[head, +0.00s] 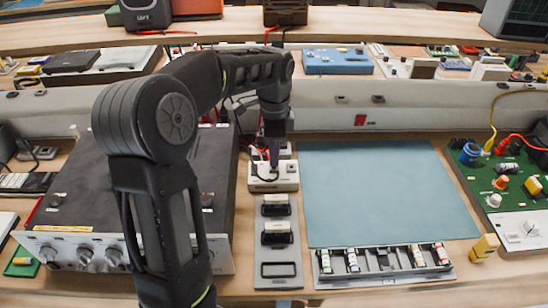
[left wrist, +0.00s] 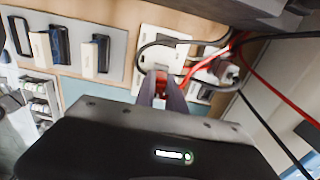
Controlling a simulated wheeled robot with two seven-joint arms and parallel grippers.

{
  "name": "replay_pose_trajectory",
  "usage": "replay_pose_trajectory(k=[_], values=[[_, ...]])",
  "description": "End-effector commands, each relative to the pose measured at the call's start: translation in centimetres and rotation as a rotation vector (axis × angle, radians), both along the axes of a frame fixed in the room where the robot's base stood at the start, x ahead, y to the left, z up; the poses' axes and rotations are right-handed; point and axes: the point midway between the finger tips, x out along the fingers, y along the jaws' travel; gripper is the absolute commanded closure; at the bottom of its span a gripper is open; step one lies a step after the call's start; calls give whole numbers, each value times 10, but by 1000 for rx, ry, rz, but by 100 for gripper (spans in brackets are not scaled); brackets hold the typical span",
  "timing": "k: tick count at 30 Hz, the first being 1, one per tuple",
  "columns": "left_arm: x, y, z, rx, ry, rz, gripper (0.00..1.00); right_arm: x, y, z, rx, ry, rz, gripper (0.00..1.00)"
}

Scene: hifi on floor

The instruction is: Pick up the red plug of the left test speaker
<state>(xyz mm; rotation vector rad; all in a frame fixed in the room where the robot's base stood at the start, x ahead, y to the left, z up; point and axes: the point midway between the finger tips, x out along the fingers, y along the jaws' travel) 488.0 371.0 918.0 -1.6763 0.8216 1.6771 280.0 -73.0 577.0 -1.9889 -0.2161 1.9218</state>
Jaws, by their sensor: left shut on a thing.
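My left gripper (head: 272,163) points down at a small white box (head: 287,178) on the bench between the amplifier and the blue mat. In the left wrist view the finger pair (left wrist: 160,98) is closed together, with a red plug (left wrist: 161,76) at its tips, over the white box (left wrist: 150,43). Red and black leads (left wrist: 222,55) run close beside the fingers. I cannot tell whether the plug is still seated in the box. My right gripper is not in view.
A dark amplifier (head: 75,195) stands left, partly behind my arm. A grey tray with dark and white blocks (head: 278,270) lies in front of the white box. The blue mat (head: 385,190) is clear. A parts rack (head: 385,262) lies at its front edge, a green circuit board (head: 510,185) right.

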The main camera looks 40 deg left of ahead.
Motion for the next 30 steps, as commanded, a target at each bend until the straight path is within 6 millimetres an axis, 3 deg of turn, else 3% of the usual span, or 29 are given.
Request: replay_pose_trajectory(k=[9, 12, 30], values=[[1, 0, 62, 1, -4, 1, 100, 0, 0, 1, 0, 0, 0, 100], [0, 0, 79, 0, -2, 0, 100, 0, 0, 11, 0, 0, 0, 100], [0, 0, 84, 0, 0, 0, 100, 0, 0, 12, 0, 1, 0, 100]])
